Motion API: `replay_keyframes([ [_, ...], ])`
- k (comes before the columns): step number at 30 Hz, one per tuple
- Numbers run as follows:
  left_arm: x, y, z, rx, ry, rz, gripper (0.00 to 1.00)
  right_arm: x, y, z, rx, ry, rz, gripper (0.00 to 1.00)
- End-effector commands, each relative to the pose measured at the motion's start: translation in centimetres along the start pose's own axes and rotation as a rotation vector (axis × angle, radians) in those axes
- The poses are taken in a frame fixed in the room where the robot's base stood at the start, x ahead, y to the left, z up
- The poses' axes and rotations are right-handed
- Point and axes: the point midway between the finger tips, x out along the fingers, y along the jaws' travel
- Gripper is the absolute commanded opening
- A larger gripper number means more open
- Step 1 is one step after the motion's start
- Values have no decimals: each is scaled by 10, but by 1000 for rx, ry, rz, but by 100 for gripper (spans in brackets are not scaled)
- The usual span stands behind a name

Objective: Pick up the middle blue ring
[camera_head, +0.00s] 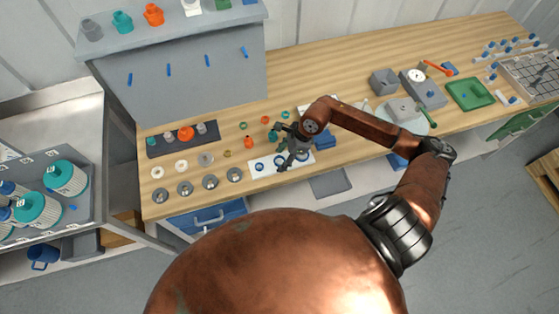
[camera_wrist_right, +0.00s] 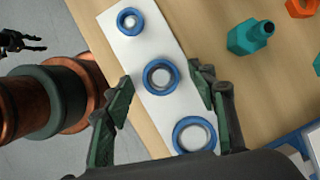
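Three blue rings with pale metallic inner rims lie in a row on a white strip (camera_wrist_right: 108,12). The middle blue ring (camera_wrist_right: 147,79) sits between the fingers of my right gripper (camera_wrist_right: 160,76) in the right wrist view. The fingers are open, one on each side, with gaps to the ring. The other blue rings (camera_wrist_right: 120,21) (camera_wrist_right: 180,140) lie at the strip's two ends. In the head view my right gripper (camera_head: 279,148) is over the strip and partly hides the middle ring. My left gripper (camera_wrist_right: 24,42) shows small at the wrist view's left edge, its fingers apart.
A teal fitting (camera_wrist_right: 243,40) stands right of the strip in the wrist view. In the head view, metal discs (camera_head: 210,182) and small coloured fittings (camera_head: 249,142) lie left of the strip. A dark tray (camera_head: 160,147) with fittings is farther left. A green tray (camera_head: 470,93) is at the right.

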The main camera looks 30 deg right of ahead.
Motion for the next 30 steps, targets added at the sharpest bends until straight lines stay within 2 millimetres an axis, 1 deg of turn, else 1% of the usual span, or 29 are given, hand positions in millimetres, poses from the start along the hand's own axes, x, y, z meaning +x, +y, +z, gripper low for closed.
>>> replay_keyframes([
  [1,0,0,0,0,1,0,39,0,0,0,0,0,0,48],
  [2,0,0,0,0,1,0,39,0,0,0,0,0,0,46],
  [12,0,0,-3,0,4,0,39,0,0,0,0,0,0,22],
  [23,1,0,-3,0,4,0,39,-3,0,1,-1,-1,-1,22],
  [26,3,0,-3,0,4,0,39,-10,-1,4,-3,0,-3,22],
  [29,6,0,-2,0,3,0,39,-20,-2,8,-3,-1,-4,22],
  [30,7,0,-2,0,3,0,39,-27,-2,11,-4,0,-5,22],
])
